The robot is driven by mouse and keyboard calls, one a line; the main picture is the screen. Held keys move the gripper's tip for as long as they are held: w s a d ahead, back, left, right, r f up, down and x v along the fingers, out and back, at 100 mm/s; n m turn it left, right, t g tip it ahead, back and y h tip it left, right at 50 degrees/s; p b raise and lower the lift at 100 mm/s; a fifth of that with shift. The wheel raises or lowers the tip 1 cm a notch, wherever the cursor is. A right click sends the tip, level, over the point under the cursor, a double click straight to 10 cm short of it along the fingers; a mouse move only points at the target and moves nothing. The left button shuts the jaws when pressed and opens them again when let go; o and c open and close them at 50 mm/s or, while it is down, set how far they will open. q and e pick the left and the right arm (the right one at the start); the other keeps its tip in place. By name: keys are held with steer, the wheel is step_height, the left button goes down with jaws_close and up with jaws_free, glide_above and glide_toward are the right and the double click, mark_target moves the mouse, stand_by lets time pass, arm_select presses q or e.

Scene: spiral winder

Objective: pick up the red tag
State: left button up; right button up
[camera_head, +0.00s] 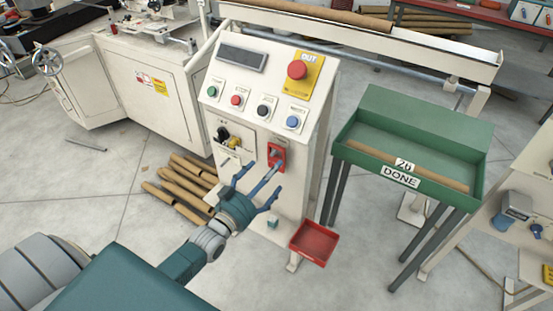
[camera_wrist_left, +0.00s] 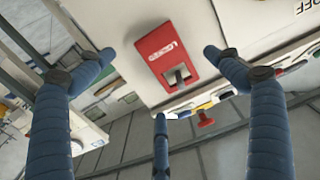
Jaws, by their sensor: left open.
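A red piece (camera_head: 277,156) with a dark opening is on the front of the cream control cabinet. In the left wrist view this red piece (camera_wrist_left: 165,48) shows white lettering and a grey metal part in its lower half. I cannot tell whether it is the red tag or a fixed fitting. My left gripper (camera_head: 262,180) is open in front of it, its blue fingers spread and apparently empty. In the wrist view the gripper (camera_wrist_left: 160,75) has a finger on each side of the red piece and one below. My right gripper is not in view.
A red tray (camera_head: 314,243) sits low at the cabinet's foot. A green table marked DONE (camera_head: 400,181) stands to the right with a brown tube on it. Brown tubes (camera_head: 186,183) lie on the floor to the left. A red emergency button (camera_head: 297,70) is on the sloped panel.

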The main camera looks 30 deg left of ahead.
mark_target(276, 158)
arm_select(q)
steer(key=w, duration=0.5)
steer(key=shift+w+d+r+p, duration=0.2)
steer(key=shift+w+r+p, duration=0.1)
steer(key=shift+r+p, duration=0.1)
steer(key=c, duration=1.3)
